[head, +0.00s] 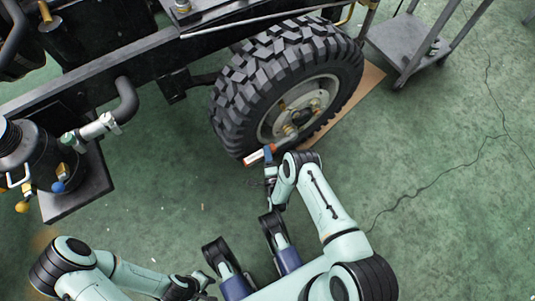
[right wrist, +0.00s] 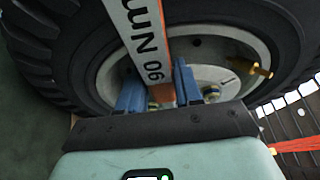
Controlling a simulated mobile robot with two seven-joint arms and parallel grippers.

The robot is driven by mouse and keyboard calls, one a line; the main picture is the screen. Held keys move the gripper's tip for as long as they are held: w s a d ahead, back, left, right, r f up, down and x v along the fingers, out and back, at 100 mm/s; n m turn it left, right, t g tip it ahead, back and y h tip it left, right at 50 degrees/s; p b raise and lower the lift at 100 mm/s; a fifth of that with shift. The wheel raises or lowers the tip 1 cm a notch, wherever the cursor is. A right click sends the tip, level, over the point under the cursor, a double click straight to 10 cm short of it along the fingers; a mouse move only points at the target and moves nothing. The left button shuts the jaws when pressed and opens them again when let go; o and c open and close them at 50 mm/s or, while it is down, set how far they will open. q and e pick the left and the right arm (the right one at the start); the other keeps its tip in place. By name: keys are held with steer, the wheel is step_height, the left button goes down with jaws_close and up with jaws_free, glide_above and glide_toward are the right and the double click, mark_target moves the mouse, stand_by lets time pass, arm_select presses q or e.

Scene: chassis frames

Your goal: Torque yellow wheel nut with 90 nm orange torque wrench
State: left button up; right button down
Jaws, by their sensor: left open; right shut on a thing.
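The orange and white torque wrench (head: 258,156) is at the lower edge of the wheel in the head view. In the right wrist view the wrench (right wrist: 143,30) bears the print "90 Nm". My right gripper (head: 270,172) is shut on it; its blue fingers (right wrist: 158,88) stand on both sides of the shaft. The wrench reaches toward the wheel hub; whether its head sits on a nut is hidden. A yellow wheel nut (right wrist: 262,71) shows on the rim at the right in the right wrist view. My left gripper (head: 207,281) is open and empty, low in the head view.
The black-tyred wheel (head: 237,105) stands under the dark chassis frame (head: 60,92). A grey cart (head: 405,45) is at upper right. A black canister with hoses (head: 30,145) is at left. The green floor (head: 440,170) at right is clear.

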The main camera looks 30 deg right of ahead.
steer(key=shift+w, duration=0.6)
stand_by(0.9)
steer(key=shift+r, duration=0.15)
steer(key=shift+d+r+m+g+p, duration=0.15)
steer(key=shift+r+m+g+p, duration=0.35)
steer(key=shift+r+m+p, duration=1.15)
steer(key=shift+n, duration=0.35)
